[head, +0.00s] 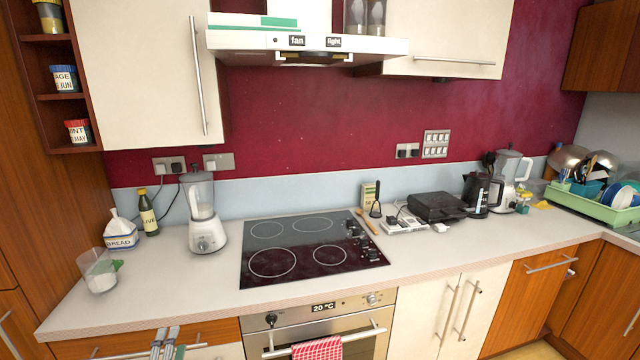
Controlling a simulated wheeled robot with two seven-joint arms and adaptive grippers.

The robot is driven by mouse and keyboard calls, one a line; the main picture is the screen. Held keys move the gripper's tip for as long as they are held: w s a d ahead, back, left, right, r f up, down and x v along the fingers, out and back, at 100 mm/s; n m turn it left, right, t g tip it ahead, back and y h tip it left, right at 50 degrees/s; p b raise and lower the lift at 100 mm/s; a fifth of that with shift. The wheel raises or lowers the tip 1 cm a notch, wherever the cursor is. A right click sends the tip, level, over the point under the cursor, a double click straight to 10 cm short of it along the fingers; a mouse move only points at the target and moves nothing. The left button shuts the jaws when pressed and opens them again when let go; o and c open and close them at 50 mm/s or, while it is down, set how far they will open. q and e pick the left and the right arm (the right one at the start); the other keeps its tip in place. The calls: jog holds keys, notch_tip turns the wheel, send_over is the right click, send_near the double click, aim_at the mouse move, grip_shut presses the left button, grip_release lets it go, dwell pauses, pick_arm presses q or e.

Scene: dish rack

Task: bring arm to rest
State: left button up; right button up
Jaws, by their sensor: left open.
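The fingertips of my left gripper (165,343) show at the bottom edge of the head view, left of centre. They are grey and slim, in front of the drawer fronts below the counter edge. The gripper is open, and I see nothing between its fingers. The rest of my left arm is out of the picture. My right gripper is not in view. The green dish rack (597,207) stands on the counter at the far right, with plates, bowls and pans in it.
The pale worktop (170,285) carries a black hob (310,248), a blender (204,215), a bottle (148,215), a glass container (98,271), a black kettle (478,194) and a black grill (436,207). The oven (330,330) has a red checked towel (318,348) hanging from its handle.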

pick_arm(q)
jog(key=s+d+f+n+g+h, duration=0.1)
jog(key=s+d+f+n+g, duration=0.25)
jog(key=f, duration=0.95)
jog(key=s+d+f+n+g+h, duration=0.15)
jog(key=s+f+n, duration=0.4)
jog(key=f, duration=0.75)
jog(key=s+d+f+n+g+h, duration=0.15)
jog(key=s+f+n+g, duration=0.35)
jog(key=f, duration=0.9)
jog(key=s+d+f+g, duration=0.1)
jog(key=s+f+g, duration=0.1)
jog(key=s+f, duration=0.5)
jog(key=s+d+f+g, duration=0.2)
jog(key=s+f, duration=0.5)
jog(key=s, duration=0.7)
jog(key=s+d+f+m+g, duration=0.1)
jog(key=s+d+f+g, duration=0.1)
jog(key=s+f, duration=0.5)
jog(key=shift+s, duration=2.25)
